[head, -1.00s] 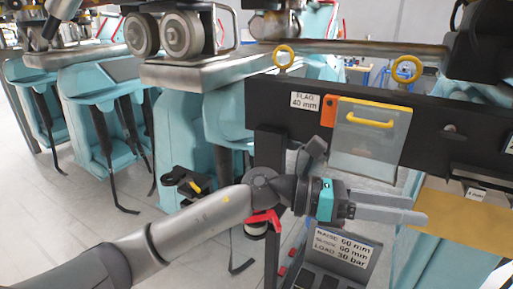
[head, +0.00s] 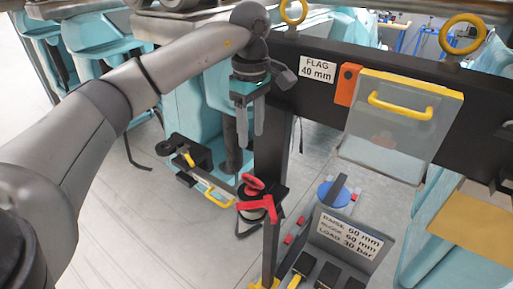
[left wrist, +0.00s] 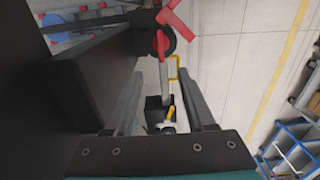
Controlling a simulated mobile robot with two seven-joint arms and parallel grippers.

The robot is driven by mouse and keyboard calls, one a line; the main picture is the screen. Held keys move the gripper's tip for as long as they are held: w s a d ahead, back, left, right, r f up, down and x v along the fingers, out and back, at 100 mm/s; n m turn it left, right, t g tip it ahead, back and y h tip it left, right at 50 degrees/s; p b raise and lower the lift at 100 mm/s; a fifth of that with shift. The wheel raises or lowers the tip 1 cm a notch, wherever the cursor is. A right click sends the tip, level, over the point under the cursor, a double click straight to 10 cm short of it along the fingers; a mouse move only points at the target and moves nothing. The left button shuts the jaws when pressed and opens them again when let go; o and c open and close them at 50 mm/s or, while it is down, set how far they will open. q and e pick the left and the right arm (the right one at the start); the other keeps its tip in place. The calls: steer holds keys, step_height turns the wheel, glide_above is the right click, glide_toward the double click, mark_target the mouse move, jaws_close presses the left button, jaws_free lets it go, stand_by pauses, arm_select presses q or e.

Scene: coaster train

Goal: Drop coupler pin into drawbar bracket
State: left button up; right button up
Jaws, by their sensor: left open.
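My left gripper (head: 250,138) points down in the head view, open and empty, beside the left end of the dark beam. Its two fingers also show apart in the left wrist view (left wrist: 164,84). A red-handled piece with a pale round body (head: 256,205) sits on a dark post below the gripper, apart from it. Its red top shows beyond the fingers in the left wrist view (left wrist: 160,42). I cannot tell whether it is the coupler pin. A black fitting with a yellow handle (head: 190,162) is low at left; I cannot tell whether it is the drawbar bracket. My right gripper is not in view.
The dark beam (head: 322,98) carries yellow rings (head: 462,35), a FLAG 40 mm label and a clear panel with a yellow handle (head: 402,104). A control box with a RAISE label (head: 345,240) stands below, near a blue disc (head: 334,193).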

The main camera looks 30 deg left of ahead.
arm_select(q)
glide_above(252, 177)
steer(key=f, duration=0.4)
steer(key=shift+s+f+p, duration=0.2)
steer(key=shift+f+p, duration=0.15)
steer(key=shift+f, duration=0.05)
step_height(252, 177, down, 10)
steer(key=shift+w+r+p, duration=0.15)
steer(key=shift+r+p, duration=0.1)
steer(key=shift+p, duration=0.4)
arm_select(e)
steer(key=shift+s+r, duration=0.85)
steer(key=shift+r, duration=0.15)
arm_select(q)
jaws_close()
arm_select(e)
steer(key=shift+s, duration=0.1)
